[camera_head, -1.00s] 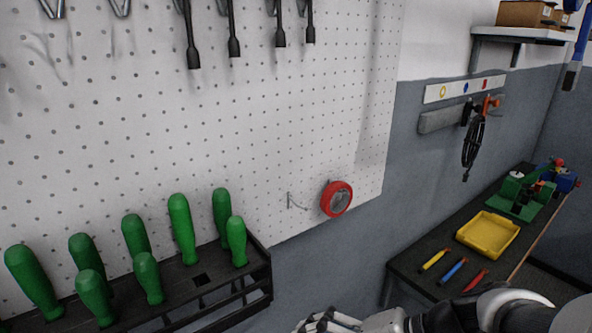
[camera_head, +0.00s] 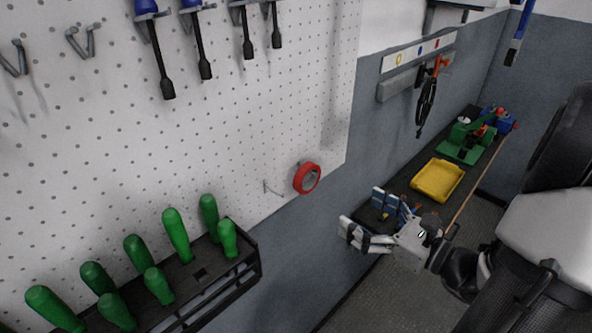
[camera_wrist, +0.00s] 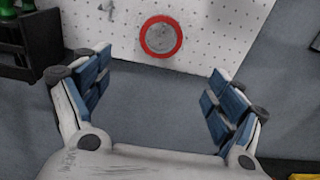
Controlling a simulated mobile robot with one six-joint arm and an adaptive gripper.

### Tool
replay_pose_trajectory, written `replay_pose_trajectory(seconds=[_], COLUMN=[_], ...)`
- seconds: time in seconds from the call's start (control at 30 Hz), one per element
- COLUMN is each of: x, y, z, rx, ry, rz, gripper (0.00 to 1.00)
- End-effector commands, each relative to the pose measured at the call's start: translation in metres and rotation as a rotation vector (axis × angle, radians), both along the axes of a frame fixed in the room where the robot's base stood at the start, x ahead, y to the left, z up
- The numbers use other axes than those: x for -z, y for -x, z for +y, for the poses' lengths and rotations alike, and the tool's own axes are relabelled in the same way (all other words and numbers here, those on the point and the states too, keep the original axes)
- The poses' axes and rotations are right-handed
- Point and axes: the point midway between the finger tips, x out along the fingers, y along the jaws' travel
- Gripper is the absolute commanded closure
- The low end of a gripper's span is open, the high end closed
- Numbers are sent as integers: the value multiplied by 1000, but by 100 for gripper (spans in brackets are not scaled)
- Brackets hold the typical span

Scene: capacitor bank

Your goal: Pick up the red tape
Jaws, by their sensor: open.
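The red tape (camera_head: 307,178) is a red roll hanging near the lower right edge of the white perforated board. My gripper (camera_head: 368,217) is open and empty, to the right of the tape and lower in the head view. In the wrist view the tape (camera_wrist: 161,37) shows as a red ring with a grey middle, at the top between my two spread fingers (camera_wrist: 155,92). The tape is apart from the fingers and ahead of them. What holds it on the board is mostly hidden behind it.
A black rack (camera_head: 256,262) with several green-handled tools stands out from the board at lower left. A dark bench (camera_head: 462,118) with a yellow tray (camera_head: 437,180) lies at right, behind my gripper. A small empty hook (camera_head: 271,188) is left of the tape. Bare grey wall lies below the board.

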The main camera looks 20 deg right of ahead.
Motion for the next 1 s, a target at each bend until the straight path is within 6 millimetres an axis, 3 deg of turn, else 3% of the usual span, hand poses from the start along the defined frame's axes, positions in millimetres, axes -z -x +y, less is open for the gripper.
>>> replay_pose_trajectory(seconds=[0.4,0.73,1.0], x=[5,6,9], y=[-82,-109,-145], z=[33,41,53], rx=[-11,-8,-9], ry=[4,5,6], rz=[1,1,1], gripper=[14,14,14])
